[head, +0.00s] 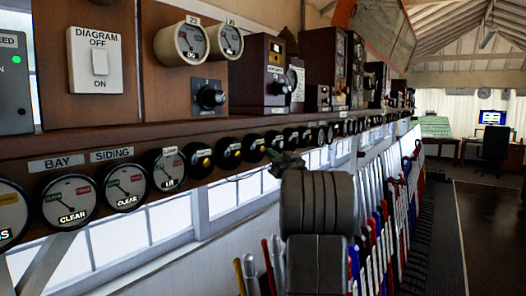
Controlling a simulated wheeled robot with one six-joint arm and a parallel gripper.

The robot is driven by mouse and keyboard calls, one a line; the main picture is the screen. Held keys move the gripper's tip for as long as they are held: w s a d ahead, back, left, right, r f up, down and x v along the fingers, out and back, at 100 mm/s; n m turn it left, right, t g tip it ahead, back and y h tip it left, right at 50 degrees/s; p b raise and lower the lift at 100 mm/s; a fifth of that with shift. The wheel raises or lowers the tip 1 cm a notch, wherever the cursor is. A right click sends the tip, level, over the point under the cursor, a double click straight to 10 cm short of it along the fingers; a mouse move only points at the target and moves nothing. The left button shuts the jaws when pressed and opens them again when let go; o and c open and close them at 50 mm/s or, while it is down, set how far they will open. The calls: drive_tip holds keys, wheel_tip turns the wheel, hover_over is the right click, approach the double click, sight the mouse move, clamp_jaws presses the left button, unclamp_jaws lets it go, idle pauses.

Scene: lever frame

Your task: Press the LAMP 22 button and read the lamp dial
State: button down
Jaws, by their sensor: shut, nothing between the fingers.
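A row of round black-rimmed dials and black round button units runs along the lower face of the wooden shelf. A dial (168,173) with a small label above, too small to read surely, seems to show "LIT". Right of it is a black round unit with a yellow centre (203,161), likely a button; several similar ones follow. I cannot tell which is LAMP 22. My gripper (273,156) is shut and empty, pointing left at the row near the units right of centre. Whether it touches one cannot be told. My arm hides part of the row's lower background.
Dials (124,187) under "BAY" and "SIDING" labels read CLEAR. Above stand a DIAGRAM switch (100,62), two round gauges (191,42) and wooden instrument boxes (264,75). Coloured levers (385,215) stand below right. The floor (490,220) at right is clear.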

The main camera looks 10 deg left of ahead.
drive_tip(key=shift+a, duration=0.2)
drive_tip(key=shift+w+a, duration=0.3)
drive_tip(key=shift+a, duration=0.2)
drive_tip(key=shift+d, duration=0.15)
drive_tip(key=shift+s+d, duration=0.3)
drive_tip(key=shift+d, duration=0.25)
drive_tip(key=shift+d, duration=0.1)
drive_tip(key=d, duration=0.1)
drive_tip(key=s+d, duration=0.1)
drive_tip(key=d, duration=0.1)
drive_tip(key=s+d, duration=0.1)
drive_tip(key=shift+d, duration=0.25)
